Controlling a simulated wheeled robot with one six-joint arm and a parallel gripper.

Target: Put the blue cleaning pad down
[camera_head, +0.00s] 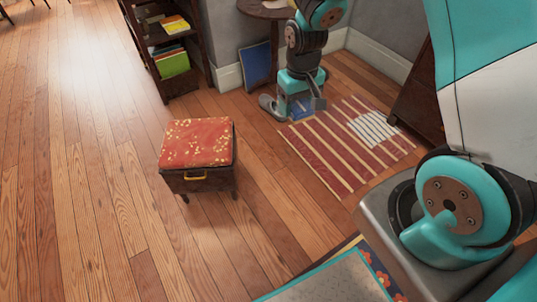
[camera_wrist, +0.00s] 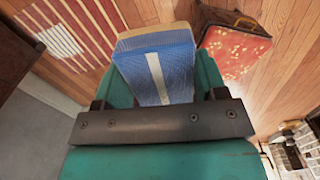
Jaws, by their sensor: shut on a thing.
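My gripper (camera_head: 295,104) hangs low at the far edge of the red striped rug, below the round table. It is shut on the blue cleaning pad. Only a small part of the pad (camera_head: 303,109) shows between the fingers in the head view. In the wrist view the pad (camera_wrist: 155,72) is a blue block with a white stripe and a beige layer at its far side. Whether its underside touches the floor or rug cannot be told.
The striped rug (camera_head: 312,157) carries a white striped patch (camera_head: 371,130). A red-topped stool (camera_head: 197,144) stands left of it. A bookshelf (camera_head: 166,55), a round table (camera_head: 264,9) and a leaning blue panel (camera_head: 255,66) are behind. Wood floor at left is clear.

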